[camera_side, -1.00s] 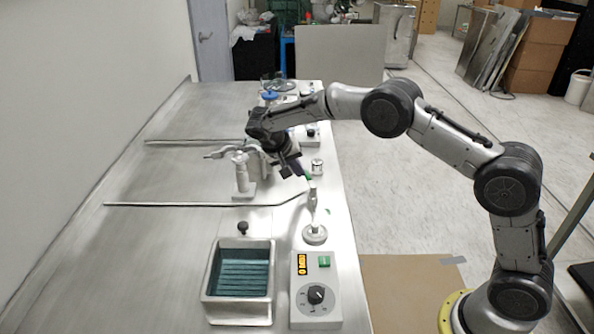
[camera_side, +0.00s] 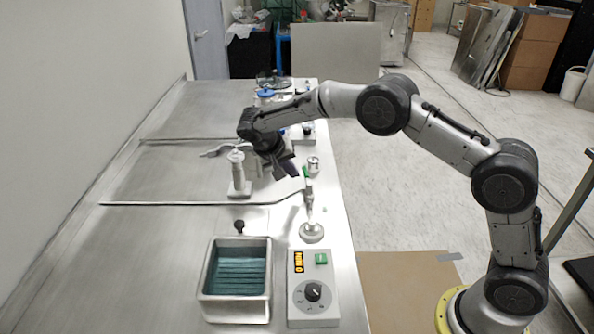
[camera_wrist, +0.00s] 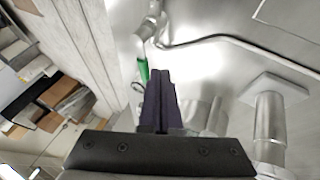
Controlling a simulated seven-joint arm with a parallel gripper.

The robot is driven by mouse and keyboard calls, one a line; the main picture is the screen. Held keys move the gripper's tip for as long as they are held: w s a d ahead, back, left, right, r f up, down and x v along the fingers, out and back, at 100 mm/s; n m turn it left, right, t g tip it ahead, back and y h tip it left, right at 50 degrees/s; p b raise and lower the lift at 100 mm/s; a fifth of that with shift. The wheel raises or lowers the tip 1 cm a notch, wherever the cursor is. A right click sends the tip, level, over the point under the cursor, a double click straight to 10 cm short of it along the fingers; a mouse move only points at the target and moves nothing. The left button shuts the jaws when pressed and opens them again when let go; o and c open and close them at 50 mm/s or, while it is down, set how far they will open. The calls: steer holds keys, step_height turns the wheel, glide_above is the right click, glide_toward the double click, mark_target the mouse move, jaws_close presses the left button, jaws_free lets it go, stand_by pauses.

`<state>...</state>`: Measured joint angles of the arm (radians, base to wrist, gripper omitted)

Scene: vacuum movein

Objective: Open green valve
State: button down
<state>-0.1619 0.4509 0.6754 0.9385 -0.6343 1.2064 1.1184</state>
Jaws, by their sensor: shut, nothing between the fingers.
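The green valve handle (camera_side: 306,173) is a small green lever at the top of a metal valve fitting (camera_side: 310,205) near the table's right edge. In the wrist view the green handle (camera_wrist: 143,71) shows just left of my fingertips. My gripper (camera_side: 291,168) is shut and empty, its dark fingers pointing down beside the handle. In the wrist view the closed fingers (camera_wrist: 160,80) appear close to the handle; I cannot tell whether they touch it.
A bent metal rod (camera_side: 200,203) lies across the table. A water bath (camera_side: 237,283) and a control box (camera_side: 313,290) with a dial are in front.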

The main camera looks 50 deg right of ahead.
steer(key=a, duration=0.1)
steer(key=w+r, duration=0.1)
steer(key=a, duration=0.1)
steer(key=shift+w+a+r, duration=0.25)
steer(key=shift+w+a, duration=0.1)
steer(key=v, duration=0.8)
steer(key=shift+a+r, duration=0.15)
steer(key=shift+r, duration=0.25)
